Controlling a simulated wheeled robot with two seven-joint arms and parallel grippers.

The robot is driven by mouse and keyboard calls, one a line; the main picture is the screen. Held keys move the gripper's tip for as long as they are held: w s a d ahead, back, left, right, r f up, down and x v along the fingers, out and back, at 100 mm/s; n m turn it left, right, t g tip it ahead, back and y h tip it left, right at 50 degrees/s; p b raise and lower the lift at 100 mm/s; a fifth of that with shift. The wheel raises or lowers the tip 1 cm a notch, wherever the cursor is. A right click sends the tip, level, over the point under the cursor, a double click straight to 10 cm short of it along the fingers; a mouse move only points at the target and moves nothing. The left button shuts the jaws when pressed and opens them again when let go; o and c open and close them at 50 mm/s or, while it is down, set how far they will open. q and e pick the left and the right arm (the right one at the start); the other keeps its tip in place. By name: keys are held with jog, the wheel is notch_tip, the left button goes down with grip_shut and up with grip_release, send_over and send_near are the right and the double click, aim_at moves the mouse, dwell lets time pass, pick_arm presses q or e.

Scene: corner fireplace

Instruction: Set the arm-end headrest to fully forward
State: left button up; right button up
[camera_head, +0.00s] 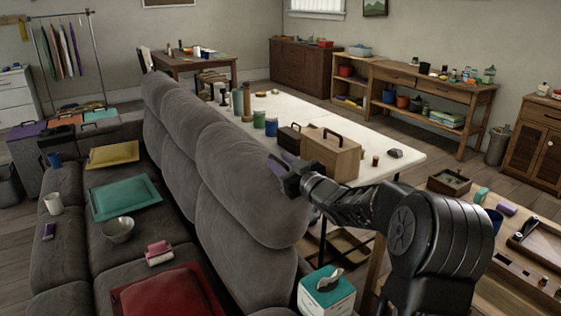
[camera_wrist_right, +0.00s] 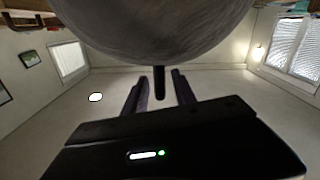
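The grey sofa (camera_head: 240,270) has a row of rounded headrests along the top of its back. The nearest headrest (camera_head: 240,170) stands upright above the backrest, much in line with the others. My right gripper (camera_head: 283,170) is beside this headrest's upper right edge, on the back side. In the right wrist view the headrest (camera_wrist_right: 155,25) fills the top, close to the fingertips. There my right gripper (camera_wrist_right: 158,95) shows its fingers apart, with a dark narrow bar between them. I cannot tell whether the fingers touch the headrest. My left gripper is out of view.
A white table (camera_head: 385,150) with a wooden box (camera_head: 331,158) stands behind the sofa. A wooden table (camera_head: 525,255) is at the right.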

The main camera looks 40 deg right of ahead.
jog(key=shift+c, duration=0.4)
jog(key=c, duration=0.6)
grip_shut()
jog(key=shift+r, duration=0.1)
dwell(0.4)
